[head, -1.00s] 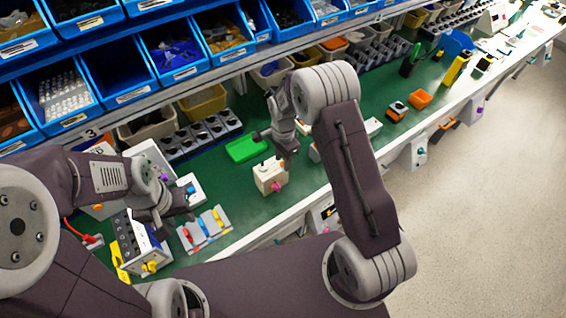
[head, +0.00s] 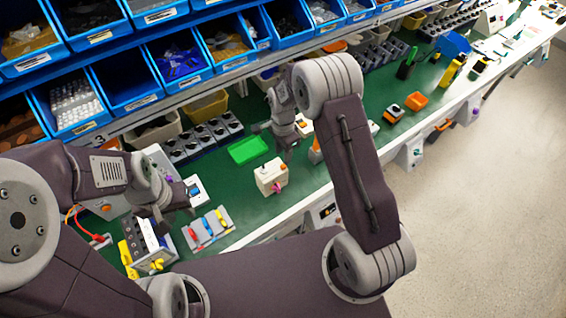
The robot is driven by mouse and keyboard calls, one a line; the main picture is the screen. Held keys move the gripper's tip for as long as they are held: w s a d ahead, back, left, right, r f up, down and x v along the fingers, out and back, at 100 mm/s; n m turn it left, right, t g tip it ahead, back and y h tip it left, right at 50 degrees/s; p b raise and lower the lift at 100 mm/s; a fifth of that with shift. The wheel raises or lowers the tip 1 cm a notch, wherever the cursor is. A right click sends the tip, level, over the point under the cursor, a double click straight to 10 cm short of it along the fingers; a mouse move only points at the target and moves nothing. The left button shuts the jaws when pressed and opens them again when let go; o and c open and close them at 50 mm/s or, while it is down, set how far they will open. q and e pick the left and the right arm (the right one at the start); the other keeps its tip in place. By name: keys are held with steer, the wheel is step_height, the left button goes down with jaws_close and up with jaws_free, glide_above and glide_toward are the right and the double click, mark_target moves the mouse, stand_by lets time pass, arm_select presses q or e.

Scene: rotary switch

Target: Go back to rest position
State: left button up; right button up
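My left gripper (head: 166,210) is above the bench at the left, over the space between a grey box with a yellow knob (head: 148,245) and a tray of coloured pieces (head: 208,228). Its fingers look apart and hold nothing that I can see. The white switch box stands upright on the green mat (head: 262,212).
Blue bins (head: 125,80) fill the shelf along the back. A green tray (head: 247,150) lies behind the switch box. An orange box (head: 416,101) and tools stand further right. The floor (head: 470,210) right of the bench is clear.

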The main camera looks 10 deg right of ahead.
stand_by(0.4)
steer(key=shift+w+d+b, duration=0.1)
steer(key=shift+w+b, duration=0.1)
steer(key=shift+b, duration=0.15)
step_height(320, 180, up, 7)
steer(key=s+d+t+b, duration=0.2)
steer(key=s+d+b, duration=0.1)
steer(key=s+d+f+n+b, duration=0.1)
steer(key=s+f+n, duration=0.1)
steer(key=s+n, duration=1.1)
steer(key=shift+s+n+g, duration=0.4)
steer(key=shift+s, duration=0.75)
steer(key=shift+s+d, duration=0.1)
